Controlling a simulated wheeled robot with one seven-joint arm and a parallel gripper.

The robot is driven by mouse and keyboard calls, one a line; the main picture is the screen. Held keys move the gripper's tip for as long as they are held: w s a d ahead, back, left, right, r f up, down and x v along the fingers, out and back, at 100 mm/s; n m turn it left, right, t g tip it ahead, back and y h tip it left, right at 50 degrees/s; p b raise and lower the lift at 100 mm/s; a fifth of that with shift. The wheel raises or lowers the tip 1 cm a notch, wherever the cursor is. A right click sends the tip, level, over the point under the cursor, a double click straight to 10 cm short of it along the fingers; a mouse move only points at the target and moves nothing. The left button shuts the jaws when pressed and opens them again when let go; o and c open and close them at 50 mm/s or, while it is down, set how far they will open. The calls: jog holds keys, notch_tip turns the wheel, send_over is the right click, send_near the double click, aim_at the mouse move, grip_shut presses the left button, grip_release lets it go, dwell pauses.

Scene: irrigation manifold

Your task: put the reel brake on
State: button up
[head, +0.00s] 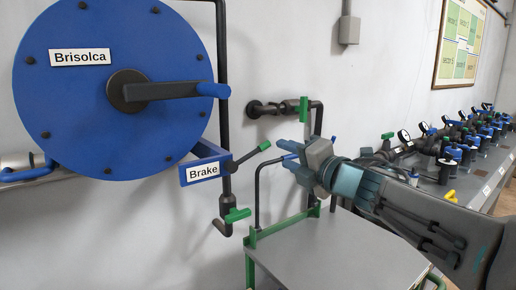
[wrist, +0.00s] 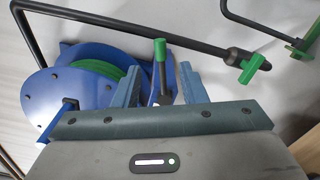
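The blue hose reel (head: 115,60) marked "Brisolca" is on the wall, with a black crank (head: 150,92). Below it at right is a blue bracket labelled "Brake" (head: 203,172). The brake lever (head: 250,153) is dark with a green tip; it slants up to the right from the bracket. My gripper (head: 287,152) is just right of the tip, fingers pointing left at it. In the wrist view the fingers of my gripper (wrist: 160,72) are spread, and the green-tipped lever (wrist: 160,52) shows between them, with gaps on both sides. Whether it lies within finger reach is unclear.
A dark vertical pipe with a green-handled valve (head: 237,215) runs beside the bracket. Another green-handled valve (head: 303,108) is on the wall above my gripper. A grey-topped table (head: 335,255) with a green frame stands below. A bench with gauges and valves (head: 450,150) is at right.

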aim_at(266, 147)
jog(key=x, duration=1)
jog(key=shift+w+a+b, duration=0.25)
jog(key=shift+w+b, duration=0.05)
jog(key=shift+w, duration=0.05)
grip_shut()
